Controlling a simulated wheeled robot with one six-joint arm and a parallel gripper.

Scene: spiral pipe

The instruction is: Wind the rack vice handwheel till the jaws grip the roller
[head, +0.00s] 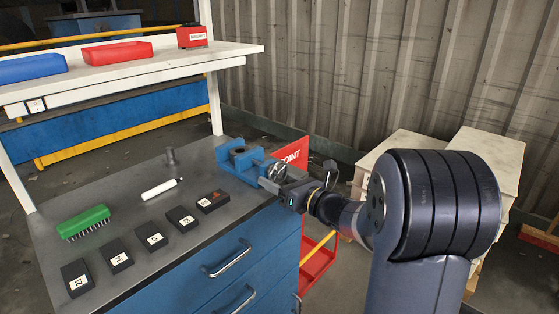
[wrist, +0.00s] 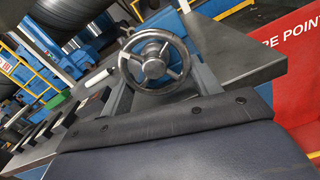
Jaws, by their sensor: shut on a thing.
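The blue rack vice (head: 234,172) is mounted at the right corner of the grey workbench (head: 150,222). Its metal handwheel (head: 279,172) faces my arm; in the wrist view the round spoked wheel (wrist: 153,60) fills the upper middle. My gripper (head: 284,188) is at the handwheel, its fingers (wrist: 158,88) on both sides of the rim and shut on it. A dark round part (head: 238,151) shows at the top of the vice; I cannot tell if it is the roller or whether the jaws touch it.
A white cylinder (head: 161,189), a green brush (head: 84,222) and several black labelled blocks (head: 152,235) lie on the bench. A shelf (head: 130,67) with red and blue bins stands behind. A red panel (head: 292,154) and wooden crates (head: 400,150) are close at right.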

